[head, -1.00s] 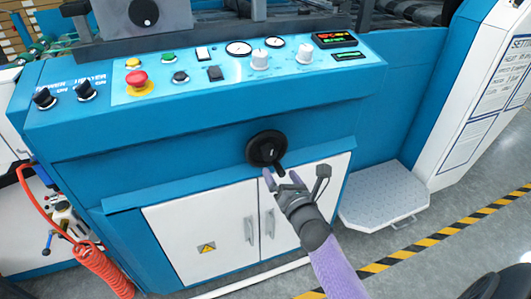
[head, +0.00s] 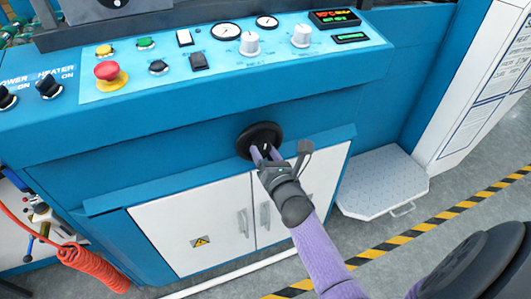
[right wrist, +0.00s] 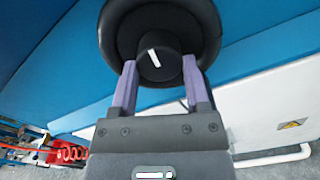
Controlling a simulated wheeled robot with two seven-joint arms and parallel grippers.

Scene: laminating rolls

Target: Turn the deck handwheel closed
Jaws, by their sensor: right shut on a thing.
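The deck handwheel (head: 257,131) is a black round wheel on the front of the blue machine, below the control panel. In the right wrist view the handwheel (right wrist: 210,30) fills the top middle, with a round black hub bearing a short, slightly tilted white mark. My right gripper (head: 264,152) is at the wheel from below. In the right wrist view the purple fingers of my right gripper (right wrist: 160,68) lie on either side of the hub and are shut on the handwheel. The wheel's crank handle is not clearly seen. My left gripper is out of view.
The control panel (head: 215,80) above carries knobs, gauges and a red emergency button (head: 107,72). White cabinet doors (head: 195,220) lie below the wheel. A grey step plate (head: 382,182) sits to the right, and a coiled red hose (head: 92,265) hangs at lower left.

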